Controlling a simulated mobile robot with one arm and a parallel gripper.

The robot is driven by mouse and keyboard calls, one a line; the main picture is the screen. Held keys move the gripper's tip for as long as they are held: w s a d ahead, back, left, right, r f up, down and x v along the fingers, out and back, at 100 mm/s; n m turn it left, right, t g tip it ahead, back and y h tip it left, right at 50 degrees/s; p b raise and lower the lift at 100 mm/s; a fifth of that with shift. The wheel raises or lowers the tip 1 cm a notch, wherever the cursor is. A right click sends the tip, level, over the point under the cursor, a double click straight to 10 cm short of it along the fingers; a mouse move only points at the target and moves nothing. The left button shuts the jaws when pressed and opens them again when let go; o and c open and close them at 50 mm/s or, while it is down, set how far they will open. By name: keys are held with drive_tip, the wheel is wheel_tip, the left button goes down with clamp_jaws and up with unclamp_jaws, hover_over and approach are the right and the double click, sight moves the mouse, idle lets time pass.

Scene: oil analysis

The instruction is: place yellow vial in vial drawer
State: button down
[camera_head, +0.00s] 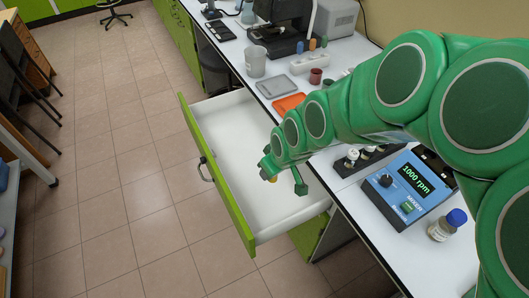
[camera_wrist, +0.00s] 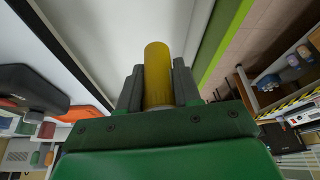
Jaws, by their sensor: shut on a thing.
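The yellow vial (camera_wrist: 158,75) is upright in the wrist view, between the two grey fingers of my gripper (camera_wrist: 158,88), which is shut on it. In the head view, only a small yellow bit of the vial (camera_head: 273,180) shows below my gripper (camera_head: 270,171); the rest is hidden. The vial drawer (camera_head: 226,138) is pulled out from under the bench, with a white inside and a green front. My gripper is over the right-hand part of the open drawer. The part of the drawer I can see looks empty.
The bench (camera_head: 412,243) runs along the drawer's right side. On it are a mixer (camera_head: 405,190) reading 1000 rpm, a blue-capped bottle (camera_head: 447,225), an orange tray (camera_head: 289,104) and a red cup (camera_head: 315,76). The tiled floor (camera_head: 110,160) left of the drawer is clear.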

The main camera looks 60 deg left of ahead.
wheel_tip(320, 180, down, 20)
drive_tip(key=shift+r, duration=0.1)
idle(1.0)
drive_tip(key=c, duration=0.8)
unclamp_jaws()
drive_tip(key=shift+v, duration=5.95)
drive_tip(key=shift+o, duration=0.3)
